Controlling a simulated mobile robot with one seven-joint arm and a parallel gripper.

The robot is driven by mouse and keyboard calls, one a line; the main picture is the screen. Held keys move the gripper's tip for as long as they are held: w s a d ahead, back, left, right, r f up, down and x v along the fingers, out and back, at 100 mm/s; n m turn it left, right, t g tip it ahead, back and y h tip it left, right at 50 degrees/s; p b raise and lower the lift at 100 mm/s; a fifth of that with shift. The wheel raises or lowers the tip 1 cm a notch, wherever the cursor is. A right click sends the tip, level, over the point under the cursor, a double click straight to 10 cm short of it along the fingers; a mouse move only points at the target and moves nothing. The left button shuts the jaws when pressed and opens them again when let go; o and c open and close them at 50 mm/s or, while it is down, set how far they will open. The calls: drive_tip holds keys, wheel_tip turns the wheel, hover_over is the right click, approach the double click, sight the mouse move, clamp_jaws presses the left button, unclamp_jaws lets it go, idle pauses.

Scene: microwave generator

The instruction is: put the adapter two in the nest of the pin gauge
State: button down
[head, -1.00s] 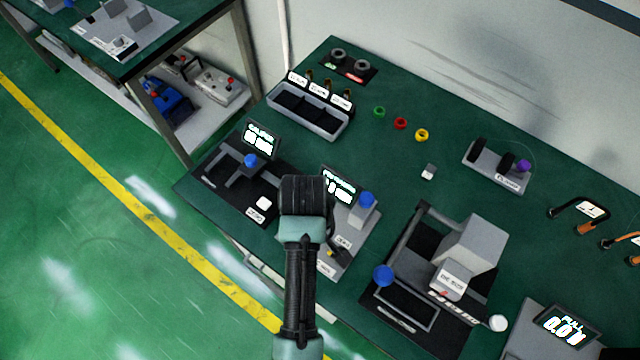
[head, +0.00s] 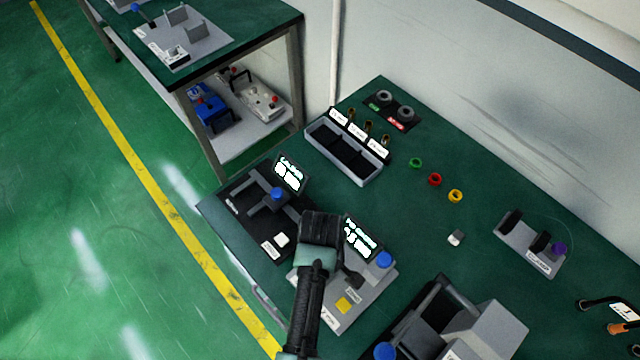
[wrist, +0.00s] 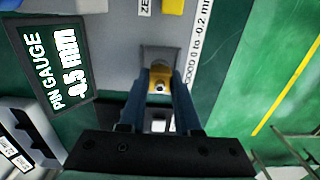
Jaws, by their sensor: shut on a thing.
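The pin gauge (head: 320,318) is a grey plate with a lit display (head: 362,237), a blue knob (head: 384,259) and a yellow square (head: 344,304). Its display also shows in the wrist view (wrist: 66,62). My gripper (head: 352,279) is low over the gauge plate. In the wrist view, my gripper (wrist: 160,88) is shut on a small brass-yellow piece with a dark hole, taken to be adapter two (wrist: 159,76). The piece is at a grey block (wrist: 160,54) on the gauge, taken to be the nest. I cannot tell whether it is seated. My arm hides part of the gauge in the head view.
Left of the gauge stands another gauge with a display (head: 289,173). Behind is a grey bin tray (head: 343,156) with brass pieces above it. Green (head: 415,162), red (head: 435,180) and yellow (head: 455,196) rings lie right of it. A larger grey device (head: 490,335) stands close on the right.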

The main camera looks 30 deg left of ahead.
drive_tip(key=shift+f, duration=0.4)
drive_tip(key=shift+f, duration=0.1)
drive_tip(key=c, duration=0.6)
unclamp_jaws()
wheel_tip(320, 180, up, 12)
